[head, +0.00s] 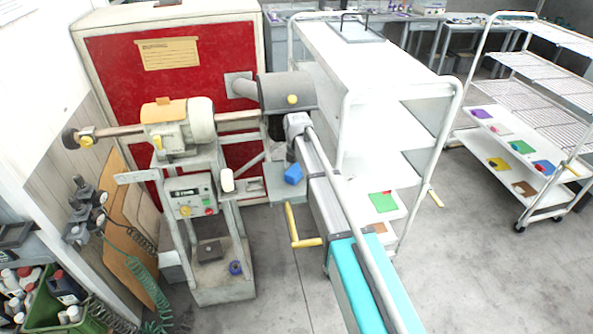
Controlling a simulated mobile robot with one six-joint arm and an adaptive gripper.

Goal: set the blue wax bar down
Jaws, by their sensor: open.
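The blue wax bar (293,174) shows at mid-picture in the head view, tilted a little. It appears to be on a small grey ledge (279,187) beside the buffing machine. My arm reaches in from the lower right, and its grey end stands over the bar. My gripper (291,158) is a small dark shape just above the bar, mostly hidden by my wrist. It is open. Whether its fingers still touch the bar cannot be told.
The buffing machine (181,135) stands at left before a red-fronted cabinet (120,90). A white trolley (375,70) stands close on the right of my arm. A yellow handle (306,242) sticks out below. Floor is clear at lower right.

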